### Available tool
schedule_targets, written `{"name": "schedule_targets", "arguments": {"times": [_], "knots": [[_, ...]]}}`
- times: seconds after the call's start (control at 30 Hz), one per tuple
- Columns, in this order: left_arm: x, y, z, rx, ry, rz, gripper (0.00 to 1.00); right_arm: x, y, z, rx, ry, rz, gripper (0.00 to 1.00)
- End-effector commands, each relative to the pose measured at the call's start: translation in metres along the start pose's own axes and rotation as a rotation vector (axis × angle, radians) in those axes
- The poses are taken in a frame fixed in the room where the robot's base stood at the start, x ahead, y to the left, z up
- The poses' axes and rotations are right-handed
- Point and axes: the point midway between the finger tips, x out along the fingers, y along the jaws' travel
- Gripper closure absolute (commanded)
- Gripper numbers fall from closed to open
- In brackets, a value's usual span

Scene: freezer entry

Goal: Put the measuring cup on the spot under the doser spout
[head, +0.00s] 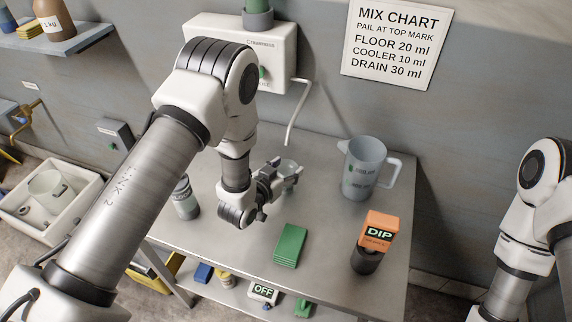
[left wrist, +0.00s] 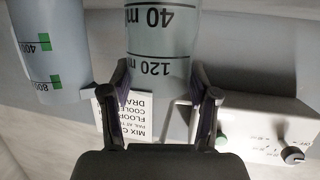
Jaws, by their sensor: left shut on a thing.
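The clear measuring cup (head: 289,167) is held by my left gripper (head: 283,176) over the steel table, just below the spout tip in the head view. In the left wrist view the cup (left wrist: 162,35) shows black markings and sits between the two fingers (left wrist: 158,100), which are shut on it. The white doser (head: 240,45) is on the wall, and its thin spout (head: 296,112) bends down towards the table. The spot under the spout cannot be made out. I cannot tell whether the cup touches the table. My right gripper is out of view.
A grey jug (head: 364,168) stands right of the cup. An orange DIP box on a dark base (head: 378,232), a green pad (head: 290,245) and a grey canister (head: 185,200) are also on the table (head: 325,215). A mix chart (head: 397,42) hangs behind.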

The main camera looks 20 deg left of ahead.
Motion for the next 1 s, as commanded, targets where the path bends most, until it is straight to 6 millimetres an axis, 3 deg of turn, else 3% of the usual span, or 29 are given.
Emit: {"name": "schedule_targets", "arguments": {"times": [0.4,0.43,0.5,0.87,1.0], "knots": [[0.003,0.0,0.011,0.001,0.002,0.0,0.7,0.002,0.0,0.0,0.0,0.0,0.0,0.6],[0.003,0.0,0.01,0.001,0.002,0.0,0.33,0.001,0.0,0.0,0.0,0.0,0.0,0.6],[0.003,0.0,0.009,0.001,0.002,0.0,0.15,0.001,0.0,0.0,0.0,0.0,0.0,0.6],[0.001,0.0,0.004,0.001,0.002,0.0,0.15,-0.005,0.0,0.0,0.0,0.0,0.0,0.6],[-0.018,0.0,0.01,0.001,-0.001,-0.001,0.15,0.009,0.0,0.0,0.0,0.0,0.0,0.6]]}}
